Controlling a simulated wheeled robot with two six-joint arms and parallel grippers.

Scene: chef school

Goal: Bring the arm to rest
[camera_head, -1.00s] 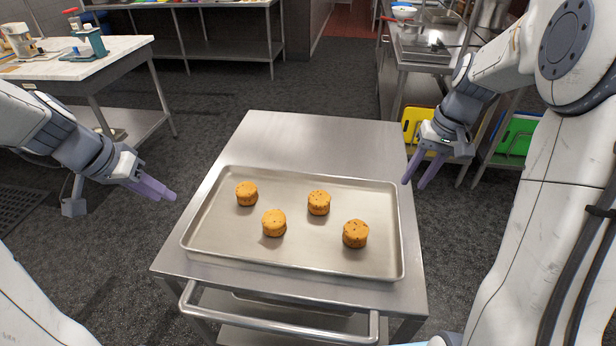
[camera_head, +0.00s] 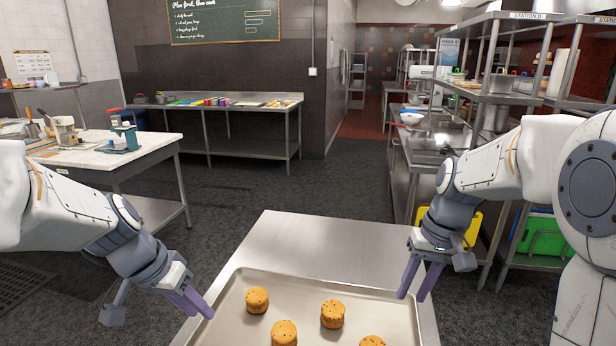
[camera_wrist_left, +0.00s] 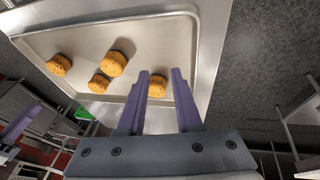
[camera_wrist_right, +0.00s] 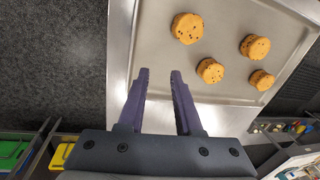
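My left gripper (camera_head: 200,303) is open and empty, by the left edge of a metal tray (camera_head: 290,290). Its two purple fingers stand apart in the left wrist view (camera_wrist_left: 160,72). My right gripper (camera_head: 411,295) is open and empty by the tray's right edge. Its fingers also stand apart in the right wrist view (camera_wrist_right: 159,71). Several round speckled cookies, such as one (camera_head: 257,300) at the left and one (camera_head: 332,314) in the middle, sit on the tray. The near part of the tray is cut off in the head view.
The tray lies on a steel cart (camera_head: 320,238) in front of me. A white-topped table (camera_head: 110,150) stands at the left and a steel bench (camera_head: 220,100) at the back. Steel shelving (camera_head: 500,80) stands at the right. Dark floor (camera_head: 250,185) is clear between them.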

